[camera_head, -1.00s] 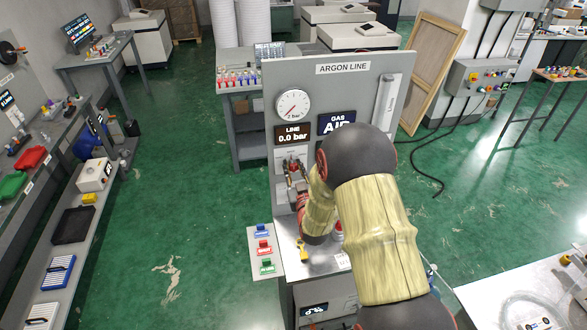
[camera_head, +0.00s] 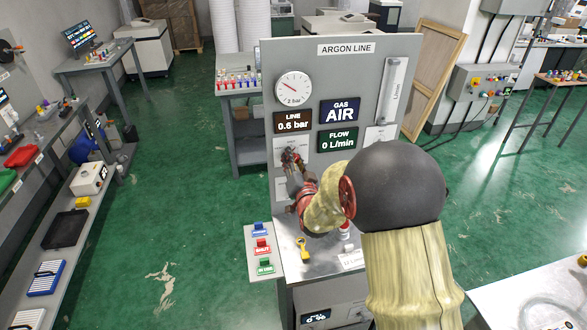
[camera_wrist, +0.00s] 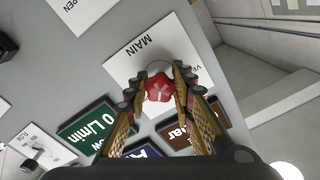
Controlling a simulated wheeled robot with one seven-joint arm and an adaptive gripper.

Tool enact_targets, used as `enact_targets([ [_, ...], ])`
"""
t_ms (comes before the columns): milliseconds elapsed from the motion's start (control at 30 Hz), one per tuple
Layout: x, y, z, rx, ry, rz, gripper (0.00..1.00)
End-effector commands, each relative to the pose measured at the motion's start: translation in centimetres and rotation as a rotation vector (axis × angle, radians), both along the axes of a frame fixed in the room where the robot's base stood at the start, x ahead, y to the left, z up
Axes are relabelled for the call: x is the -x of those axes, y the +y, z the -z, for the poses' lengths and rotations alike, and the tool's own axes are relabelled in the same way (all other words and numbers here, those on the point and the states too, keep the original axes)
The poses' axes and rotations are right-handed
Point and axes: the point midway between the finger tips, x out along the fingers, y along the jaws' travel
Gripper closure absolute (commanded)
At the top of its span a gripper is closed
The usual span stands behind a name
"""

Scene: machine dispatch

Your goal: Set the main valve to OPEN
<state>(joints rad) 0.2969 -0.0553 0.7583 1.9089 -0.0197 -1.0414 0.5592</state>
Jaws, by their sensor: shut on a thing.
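The main valve's red knob (camera_wrist: 160,90) sits on a white plate (camera_wrist: 125,62) marked MAIN in the wrist view. My gripper (camera_wrist: 160,80) is shut on the knob, one finger on each side. In the head view my gripper (camera_head: 290,158) is at the lower left of the grey ARGON LINE panel (camera_head: 350,72), and my arm and fingers hide most of the valve. The LINE display (camera_head: 292,122) reads 0.6 bar and the gauge (camera_head: 293,88) stands above it. The GAS display (camera_head: 339,110) reads AIR, and the FLOW display (camera_head: 338,140) reads 0 L/min.
A yellow object (camera_head: 303,248) lies on the metal bench (camera_head: 320,250) below the panel. Blue, red and green tags (camera_head: 262,246) stand on a side shelf at its left. In the wrist view a second white plate with a dark knob (camera_wrist: 35,150) is at lower left. Green floor lies open to the left.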

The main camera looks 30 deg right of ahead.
Motion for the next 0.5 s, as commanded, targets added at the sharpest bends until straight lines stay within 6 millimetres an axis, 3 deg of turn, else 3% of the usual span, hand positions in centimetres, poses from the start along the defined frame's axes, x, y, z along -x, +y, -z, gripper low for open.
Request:
enact_targets([
  [500, -0.01, 0.04, 0.1, -0.298, -0.086, 0.0, 1.0],
])
